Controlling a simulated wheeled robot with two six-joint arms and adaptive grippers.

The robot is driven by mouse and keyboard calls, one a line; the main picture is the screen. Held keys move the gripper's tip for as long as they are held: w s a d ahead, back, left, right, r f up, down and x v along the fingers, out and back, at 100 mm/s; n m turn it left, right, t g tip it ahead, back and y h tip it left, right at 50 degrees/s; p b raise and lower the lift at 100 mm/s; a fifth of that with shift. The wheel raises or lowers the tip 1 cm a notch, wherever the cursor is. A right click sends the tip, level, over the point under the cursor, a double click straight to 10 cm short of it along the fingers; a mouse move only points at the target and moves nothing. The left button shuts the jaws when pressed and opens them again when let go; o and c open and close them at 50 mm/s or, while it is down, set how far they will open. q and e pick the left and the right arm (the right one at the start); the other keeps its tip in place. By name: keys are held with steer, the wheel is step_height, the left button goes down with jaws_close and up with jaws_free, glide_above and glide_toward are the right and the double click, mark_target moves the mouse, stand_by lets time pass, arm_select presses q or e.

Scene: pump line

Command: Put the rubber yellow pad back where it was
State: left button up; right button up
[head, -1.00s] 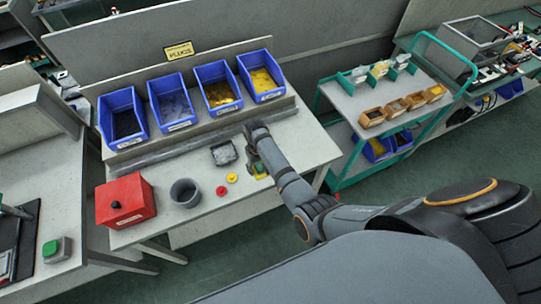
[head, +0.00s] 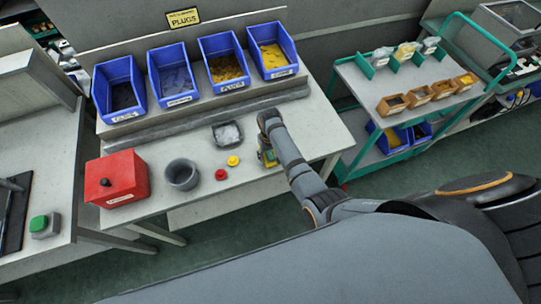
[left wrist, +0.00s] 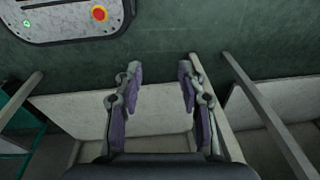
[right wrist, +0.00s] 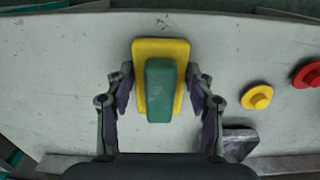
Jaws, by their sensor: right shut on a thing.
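The yellow pad (right wrist: 140,95) has a green block (right wrist: 160,90) on its middle. In the right wrist view it lies between the fingers of my right gripper (right wrist: 160,85), which is shut on it over the grey worktable. In the head view, my right gripper (head: 268,152) hides much of the pad and block; whether the pad touches the table cannot be told. My left gripper (left wrist: 158,80) is open and empty in the left wrist view, above the dark green floor; it is not in the head view.
On the table (head: 300,115) are a red box (head: 120,180), a grey cup (head: 182,175), a red disc (head: 220,174), a yellow disc (head: 233,160) and a small dark tray (head: 227,134). Blue bins (head: 120,95) line the back. A green-framed cart (head: 400,100) stands right.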

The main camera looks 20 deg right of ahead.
mark_target(270, 154)
steer(key=shift+f, duration=0.2)
steer(key=o, duration=1.3)
steer(key=shift+o, duration=0.2)
steer(key=shift+r, duration=0.1)
step_height(270, 154, up, 8)
steer(key=p, duration=0.8)
arm_select(q)
step_height(270, 154, up, 7)
steer(key=s+a, duration=0.1)
steer(key=s, duration=0.1)
steer(key=shift+s+b, duration=0.35)
steer(key=shift+b, duration=0.05)
arm_select(e)
steer(key=shift+r, duration=2.1)
